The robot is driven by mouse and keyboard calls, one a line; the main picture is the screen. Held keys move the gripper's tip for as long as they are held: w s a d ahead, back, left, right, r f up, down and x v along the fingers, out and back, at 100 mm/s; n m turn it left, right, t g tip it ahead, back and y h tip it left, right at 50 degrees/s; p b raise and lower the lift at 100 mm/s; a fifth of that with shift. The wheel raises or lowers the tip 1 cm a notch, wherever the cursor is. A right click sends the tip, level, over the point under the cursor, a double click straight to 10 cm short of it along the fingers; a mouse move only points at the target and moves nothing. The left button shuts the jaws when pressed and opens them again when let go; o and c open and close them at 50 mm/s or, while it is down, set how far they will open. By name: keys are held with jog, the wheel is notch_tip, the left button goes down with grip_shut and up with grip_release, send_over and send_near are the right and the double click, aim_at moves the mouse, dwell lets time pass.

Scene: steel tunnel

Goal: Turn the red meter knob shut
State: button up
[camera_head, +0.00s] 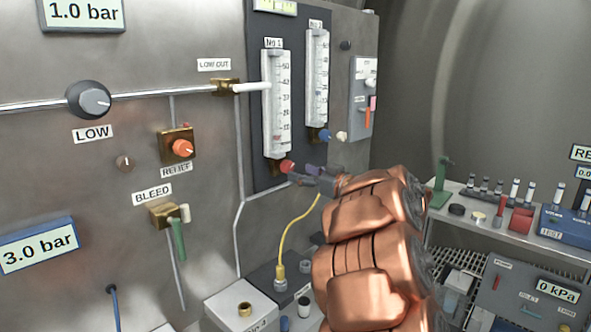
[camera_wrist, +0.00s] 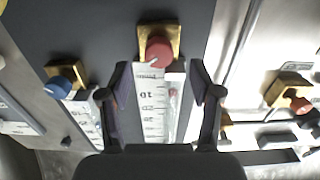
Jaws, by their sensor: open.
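The red meter knob (camera_head: 287,167) sits on a brass block at the foot of the No 1 flow meter (camera_head: 276,104). In the wrist view, which is upside down, the red knob (camera_wrist: 155,52) is near the top centre, with its brass block behind it. My gripper (camera_head: 313,180) is just right of and below the knob in the head view. In the wrist view my gripper (camera_wrist: 163,85) is open, its two dark fingers apart on either side of the knob's line. The knob appears beyond the fingertips. I cannot tell whether they touch it.
The blue knob (camera_head: 324,135) of the No 2 meter is close by, up and right. The orange relief knob (camera_head: 182,148) and green bleed lever (camera_head: 177,240) are to the left. A yellow hose (camera_head: 296,235) hangs below my gripper. A cluttered shelf (camera_head: 480,222) stands at right.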

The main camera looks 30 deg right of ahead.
aim_at(291, 169)
jog(key=shift+x, duration=2.45)
jog(key=shift+c, duration=0.2)
jog(key=shift+d, duration=0.1)
jog(key=c, duration=1.1)
jog(key=shift+n, duration=0.4)
jog(key=n+b, duration=0.1)
jog(key=n, duration=0.3)
jog(key=shift+f+n, duration=0.1)
jog(key=shift+n, duration=0.2)
jog(key=n+b, duration=0.2)
jog(key=n, duration=0.3)
jog(key=shift+d, duration=0.15)
jog(key=shift+n, duration=0.3)
